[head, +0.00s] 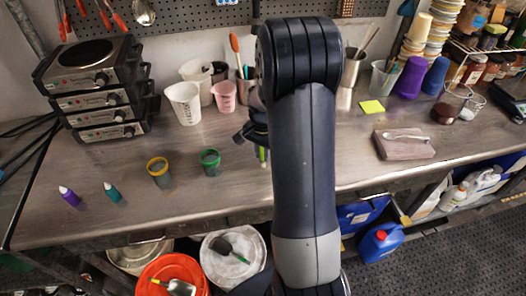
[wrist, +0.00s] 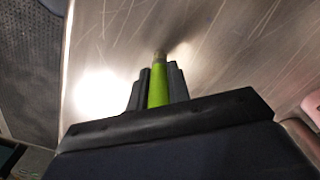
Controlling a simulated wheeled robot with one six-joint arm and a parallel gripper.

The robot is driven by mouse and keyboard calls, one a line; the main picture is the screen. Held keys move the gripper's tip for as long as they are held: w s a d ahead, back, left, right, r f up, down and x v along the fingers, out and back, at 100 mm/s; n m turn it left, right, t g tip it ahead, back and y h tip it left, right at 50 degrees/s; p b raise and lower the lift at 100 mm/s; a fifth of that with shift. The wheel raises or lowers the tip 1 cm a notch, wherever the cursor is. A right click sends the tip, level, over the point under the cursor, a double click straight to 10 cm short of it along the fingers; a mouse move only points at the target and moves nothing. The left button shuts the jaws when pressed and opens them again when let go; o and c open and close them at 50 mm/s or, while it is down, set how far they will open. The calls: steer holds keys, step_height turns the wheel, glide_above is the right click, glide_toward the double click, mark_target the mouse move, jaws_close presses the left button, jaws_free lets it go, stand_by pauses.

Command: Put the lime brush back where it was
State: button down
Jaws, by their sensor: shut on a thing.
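The lime brush (wrist: 158,88) is in my gripper (wrist: 158,76), which is shut on it. Its light brown end sticks out past the fingertips toward the steel bench top in the wrist view. In the head view, the lime brush (head: 263,155) hangs roughly upright below my gripper (head: 259,143), left of my arm, over the bench. I cannot tell whether its end touches the bench. The upper part of the brush is hidden by the gripper. A green-rimmed cup (head: 209,160) and a yellow-rimmed cup (head: 159,171) stand to the left of it.
A pink cup (head: 224,96) and a white beaker (head: 184,103) stand behind. A purple-bodied dropper (head: 69,197) and a teal one (head: 112,192) stand front left. Stacked hotplates (head: 96,90) are back left. My arm hides part of the bench (head: 240,190); its front middle is bare.

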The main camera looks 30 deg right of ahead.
steer(key=shift+f, duration=0.15)
steer(key=c, duration=1.3)
jaws_free()
step_height(320, 180, up, 12)
steer(key=shift+r+b, duration=0.2)
steer(key=shift+b, duration=0.35)
